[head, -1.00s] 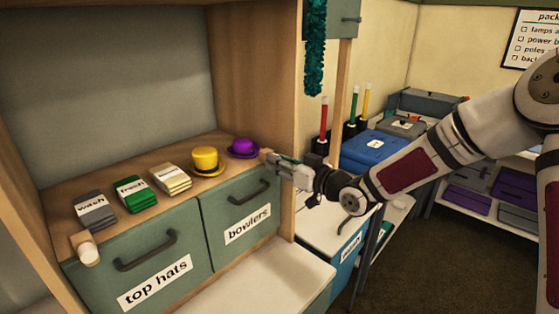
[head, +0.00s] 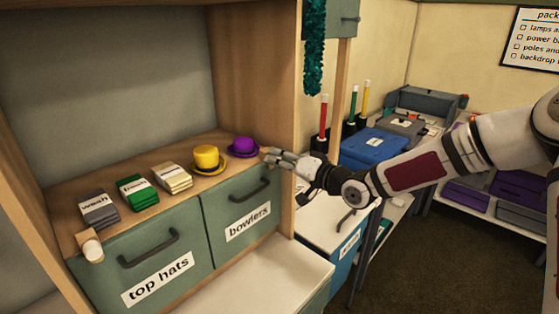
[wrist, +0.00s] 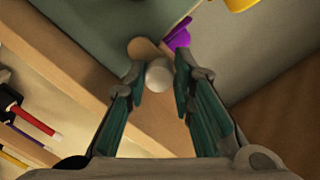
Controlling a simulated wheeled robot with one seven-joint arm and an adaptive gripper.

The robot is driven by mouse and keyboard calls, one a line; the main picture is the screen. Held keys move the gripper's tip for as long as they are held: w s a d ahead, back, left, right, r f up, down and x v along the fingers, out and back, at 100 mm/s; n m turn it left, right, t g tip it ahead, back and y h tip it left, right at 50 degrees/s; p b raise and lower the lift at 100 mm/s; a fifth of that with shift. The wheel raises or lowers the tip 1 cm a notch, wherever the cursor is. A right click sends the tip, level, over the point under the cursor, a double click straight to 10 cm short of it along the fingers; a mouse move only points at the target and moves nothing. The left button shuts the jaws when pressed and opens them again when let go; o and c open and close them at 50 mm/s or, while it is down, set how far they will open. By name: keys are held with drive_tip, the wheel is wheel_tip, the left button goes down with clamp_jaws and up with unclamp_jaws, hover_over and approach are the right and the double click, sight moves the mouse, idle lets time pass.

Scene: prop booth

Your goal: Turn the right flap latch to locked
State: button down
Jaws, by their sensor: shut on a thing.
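The right flap (head: 262,188), green with a black handle and the label "bowlers", is closed. Its latch, a pale round knob (wrist: 157,75) with a brown tab (wrist: 143,48), shows in the wrist view by the flap's edge. The tab points up and left in that view, toward the flap's corner. My gripper (head: 268,155) is at the flap's upper right corner and hides most of the latch in the head view. In the wrist view, my gripper (wrist: 160,82) has its two green-padded fingers on either side of the knob, shut on it.
The left flap (head: 190,255), "top hats", has its own pale latch knob (head: 92,250). On the shelf above are a purple hat (head: 243,146), a yellow hat (head: 206,158) and folded cloths (head: 138,193). A wooden post (head: 288,110) stands beside my gripper.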

idle(0.4)
drive_tip(key=c, duration=1.4)
unclamp_jaws()
drive_tip(key=shift+o, duration=0.2)
drive_tip(key=shift+d, duration=0.1)
drive_tip(key=f+v, duration=0.1)
drive_tip(key=v, duration=1)
drive_tip(key=shift+s+d+r, duration=0.3)
drive_tip(key=shift+r, duration=0.15)
